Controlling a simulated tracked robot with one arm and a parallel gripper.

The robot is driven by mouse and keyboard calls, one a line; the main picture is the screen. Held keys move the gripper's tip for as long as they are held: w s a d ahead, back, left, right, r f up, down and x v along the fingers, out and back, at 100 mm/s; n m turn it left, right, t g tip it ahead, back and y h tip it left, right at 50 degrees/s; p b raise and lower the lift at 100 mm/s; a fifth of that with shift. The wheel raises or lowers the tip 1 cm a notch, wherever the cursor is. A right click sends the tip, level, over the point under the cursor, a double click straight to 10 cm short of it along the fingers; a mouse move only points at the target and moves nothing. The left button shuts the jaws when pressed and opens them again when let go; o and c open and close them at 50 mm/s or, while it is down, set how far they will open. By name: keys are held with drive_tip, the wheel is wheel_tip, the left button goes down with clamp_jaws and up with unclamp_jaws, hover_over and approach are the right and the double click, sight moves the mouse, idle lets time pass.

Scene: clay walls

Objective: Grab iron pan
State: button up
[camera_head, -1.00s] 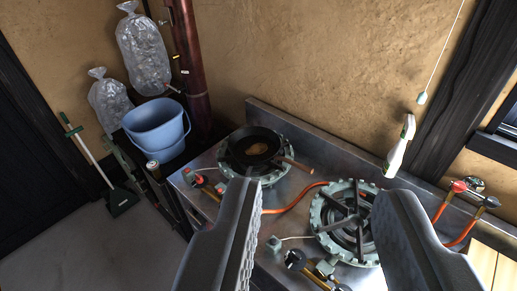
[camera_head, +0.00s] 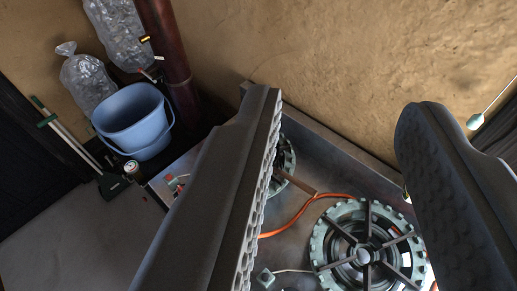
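My gripper (camera_head: 340,108) is open, with its two dark grey fingers wide apart and nothing between them but the wall and counter beyond. The iron pan's brown handle (camera_head: 300,184) shows just right of the left finger, pointing right and toward me. The dark pan body is hidden behind the left finger. Part of the left burner (camera_head: 286,160) under the pan shows beside that finger. I see no contact between the fingers and the pan.
An empty right burner (camera_head: 363,256) sits on the metal counter (camera_head: 325,150), with an orange hose (camera_head: 296,220) beside it. A clay wall (camera_head: 345,50) stands behind. A blue bucket (camera_head: 135,118), clear bags (camera_head: 88,82) and a dark red pipe (camera_head: 166,50) are at left.

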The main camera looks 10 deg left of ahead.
sight(293, 179)
drive_tip(key=shift+s, duration=0.1)
drive_tip(key=shift+o, duration=0.7)
drive_tip(key=w+d+f+n+h+b, duration=0.1)
drive_tip(key=w+d+f+n+b, duration=0.2)
drive_tip(key=w+f, duration=0.75)
drive_tip(key=w+d+f+n+h+b, duration=0.1)
drive_tip(key=w+f+n+b, duration=0.35)
drive_tip(key=f, duration=0.85)
drive_tip(key=w+a+f+n+y+b, duration=0.15)
drive_tip(key=f+n, duration=0.25)
drive_tip(key=f, duration=0.7)
drive_tip(key=w+f+n+y+b, duration=0.2)
drive_tip(key=f+n, duration=0.2)
drive_tip(key=f, duration=0.8)
drive_tip(key=w+f+n+y+b, duration=0.2)
drive_tip(key=f+n, duration=0.2)
drive_tip(key=f, duration=0.7)
drive_tip(key=shift+n+h, duration=0.25)
drive_tip(key=x, duration=0.4)
drive_tip(key=b+x, duration=0.1)
drive_tip(key=x, duration=0.8)
drive_tip(key=shift+w+a+f+b, duration=0.2)
drive_tip(key=shift+w+f+b, duration=0.1)
drive_tip(key=shift+f+b, duration=0.1)
